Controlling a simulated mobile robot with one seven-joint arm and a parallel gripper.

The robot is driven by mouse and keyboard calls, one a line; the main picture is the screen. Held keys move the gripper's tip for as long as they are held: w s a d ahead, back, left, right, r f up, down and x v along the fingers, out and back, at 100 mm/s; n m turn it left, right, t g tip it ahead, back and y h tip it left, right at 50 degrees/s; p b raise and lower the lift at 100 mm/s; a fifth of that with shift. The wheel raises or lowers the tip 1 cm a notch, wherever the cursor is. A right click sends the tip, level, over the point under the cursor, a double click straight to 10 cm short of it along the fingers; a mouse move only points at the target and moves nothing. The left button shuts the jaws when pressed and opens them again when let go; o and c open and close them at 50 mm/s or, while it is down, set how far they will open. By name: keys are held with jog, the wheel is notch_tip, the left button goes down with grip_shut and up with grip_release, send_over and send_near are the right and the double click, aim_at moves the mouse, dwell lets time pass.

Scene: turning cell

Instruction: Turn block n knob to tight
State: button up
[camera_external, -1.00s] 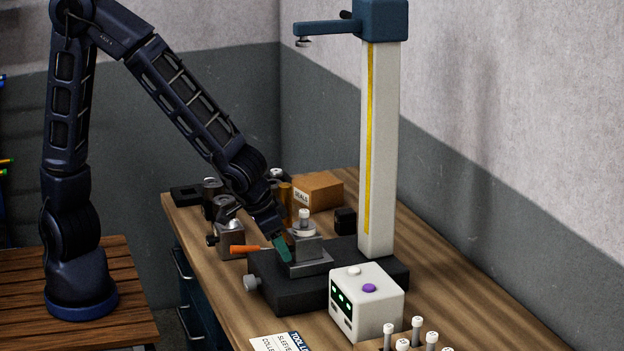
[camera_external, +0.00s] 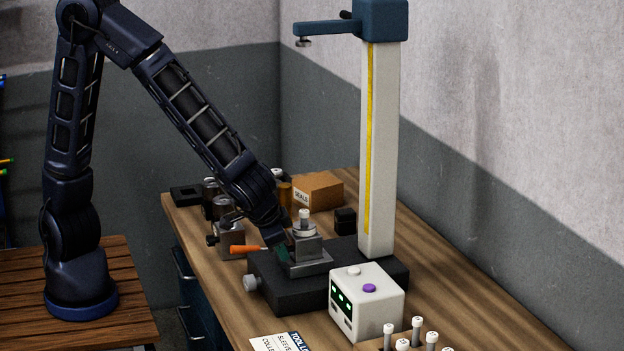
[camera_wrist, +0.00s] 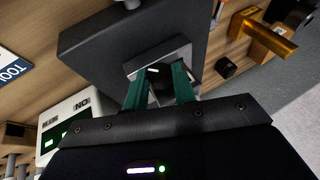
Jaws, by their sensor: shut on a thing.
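The grey metal block (camera_external: 307,246) sits on a dark stand base (camera_external: 330,282), with a pale round piece and peg on top. In the wrist view the block (camera_wrist: 184,54) is just beyond my fingertips. My gripper (camera_external: 284,255) is at the block's left side, low, with its green fingers partly hidden. In the wrist view my gripper (camera_wrist: 159,80) has its two green fingers on either side of a dark knob (camera_wrist: 161,90), and is shut on it. The knob is hidden in the external view. I cannot read any mark showing its setting.
A tall white column (camera_external: 379,150) rises behind the block, with a blue arm (camera_external: 325,28) overhead. A white box with a purple button (camera_external: 368,305) stands in front. Left of my gripper are an orange handle (camera_external: 243,249) and a metal block (camera_external: 230,243). A cardboard box (camera_external: 322,191) is behind.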

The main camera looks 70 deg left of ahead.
jog(key=shift+d+f+m+y, duration=0.1)
jog(key=shift+d+m+y, duration=0.15)
jog(key=shift+y, duration=0.85)
jog(key=o, duration=1)
jog(key=shift+a, duration=0.1)
